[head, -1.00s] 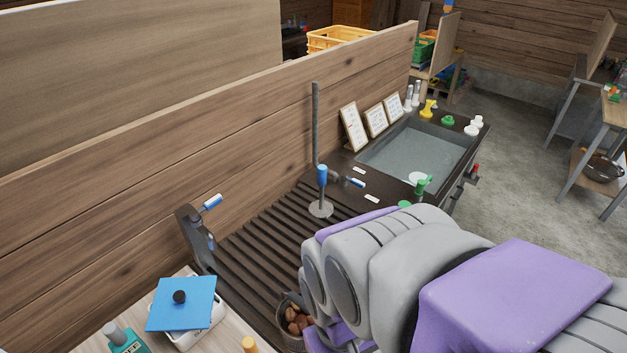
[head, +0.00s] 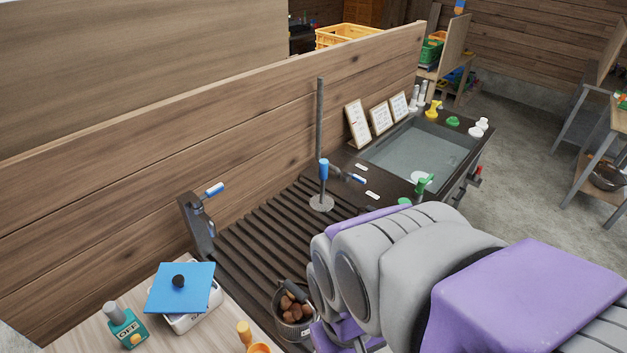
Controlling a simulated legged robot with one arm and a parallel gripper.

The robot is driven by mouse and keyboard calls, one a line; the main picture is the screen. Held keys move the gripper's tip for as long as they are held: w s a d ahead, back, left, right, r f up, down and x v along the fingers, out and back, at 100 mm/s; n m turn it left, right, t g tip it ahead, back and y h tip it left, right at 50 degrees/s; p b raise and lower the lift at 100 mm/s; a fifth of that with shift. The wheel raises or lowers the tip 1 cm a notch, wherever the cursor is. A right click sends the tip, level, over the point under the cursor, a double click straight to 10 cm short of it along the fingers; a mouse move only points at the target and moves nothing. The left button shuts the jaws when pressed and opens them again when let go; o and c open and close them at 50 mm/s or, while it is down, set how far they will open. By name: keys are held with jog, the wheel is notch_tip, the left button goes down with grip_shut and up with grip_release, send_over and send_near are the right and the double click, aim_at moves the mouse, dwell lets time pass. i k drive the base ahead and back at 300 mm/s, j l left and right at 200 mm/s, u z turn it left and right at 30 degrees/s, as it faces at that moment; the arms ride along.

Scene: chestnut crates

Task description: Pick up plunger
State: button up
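What looks like the plunger (head: 323,187) stands upright on the dark slatted counter. It has a blue grip on top, a thin shaft and a round grey disc at its foot. My grey and purple arm fills the lower right of the head view and lies in front of and to the right of the plunger, apart from it. Only purple and grey parts near my gripper (head: 338,338) show at the bottom edge. Its fingers are hidden or cut off, so I cannot see whether they are open or hold anything.
A metal pot (head: 291,327) of chestnuts sits beside my arm. A blue-lidded white box (head: 180,290) and a teal OFF switch (head: 126,328) are on the wooden table. A water basin (head: 420,152) lies beyond the slats. A wooden wall (head: 130,170) runs behind the counter.

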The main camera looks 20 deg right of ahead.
aim_at(321, 202)
jog(key=l, duration=0.5)
jog(key=k+l+u, duration=0.1)
jog(key=l, duration=0.45)
jog(key=k+l, duration=0.1)
jog(key=l, duration=0.9)
jog(key=i+l+u, duration=0.1)
jog(key=i+l, duration=0.45)
jog(key=l, duration=0.15)
jog(key=i+l+u, duration=0.15)
jog(key=l, duration=0.25)
jog(key=i, duration=0.65)
